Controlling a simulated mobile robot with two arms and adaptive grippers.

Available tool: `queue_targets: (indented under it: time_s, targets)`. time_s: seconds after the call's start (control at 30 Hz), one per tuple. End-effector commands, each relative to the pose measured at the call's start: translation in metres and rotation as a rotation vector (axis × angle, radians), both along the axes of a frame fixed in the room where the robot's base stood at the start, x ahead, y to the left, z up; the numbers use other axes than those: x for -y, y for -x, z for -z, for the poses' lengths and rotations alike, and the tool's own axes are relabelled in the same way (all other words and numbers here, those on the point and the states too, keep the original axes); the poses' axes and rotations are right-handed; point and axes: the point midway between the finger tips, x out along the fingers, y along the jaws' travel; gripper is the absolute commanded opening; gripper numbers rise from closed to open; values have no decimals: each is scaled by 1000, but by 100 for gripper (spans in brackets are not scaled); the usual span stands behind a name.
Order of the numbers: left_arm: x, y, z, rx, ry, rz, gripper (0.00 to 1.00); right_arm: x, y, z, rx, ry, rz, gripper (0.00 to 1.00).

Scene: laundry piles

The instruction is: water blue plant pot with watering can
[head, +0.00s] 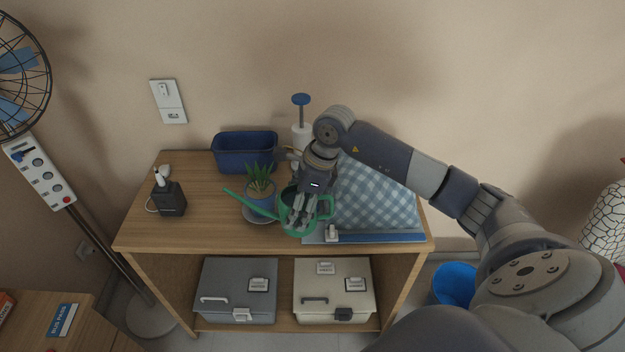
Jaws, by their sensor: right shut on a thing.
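A green watering can (284,224) is on or just above the wooden table's top, near its front middle. Its long spout points left and up, passing in front of the blue plant pot. The blue plant pot (262,201) stands on a saucer (254,217) and holds a spiky green plant (259,178). My right gripper (299,222) reaches down from above and is shut on the watering can, its fingers hiding part of the can. I cannot tell whether the can's base touches the table. My left gripper is not in view.
A dark blue bin (244,152), a pump bottle (301,134) and a black charger box (170,201) stand on the wooden table (205,215). A checked blue cloth (375,200) lies to the right. Two boxes (238,285) sit below. The table's front left is clear.

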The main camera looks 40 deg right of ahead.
Motion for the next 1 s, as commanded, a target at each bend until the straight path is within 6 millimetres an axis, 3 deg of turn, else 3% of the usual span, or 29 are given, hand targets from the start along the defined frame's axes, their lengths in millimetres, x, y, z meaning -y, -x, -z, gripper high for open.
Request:
queue_targets:
  time_s: [0.1, 0.3, 0.47, 1.0]
  targets:
    - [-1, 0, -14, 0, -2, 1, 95, 26, -10, -6, -4, 4, 233, 35]
    - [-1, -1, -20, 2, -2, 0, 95, 51, -17, -5, -10, 8, 451, 35]
    - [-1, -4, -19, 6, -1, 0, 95, 56, -18, 0, -21, 17, 489, 35]
    - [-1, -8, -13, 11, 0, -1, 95, 59, -12, 44, -131, 118, 484, 35]
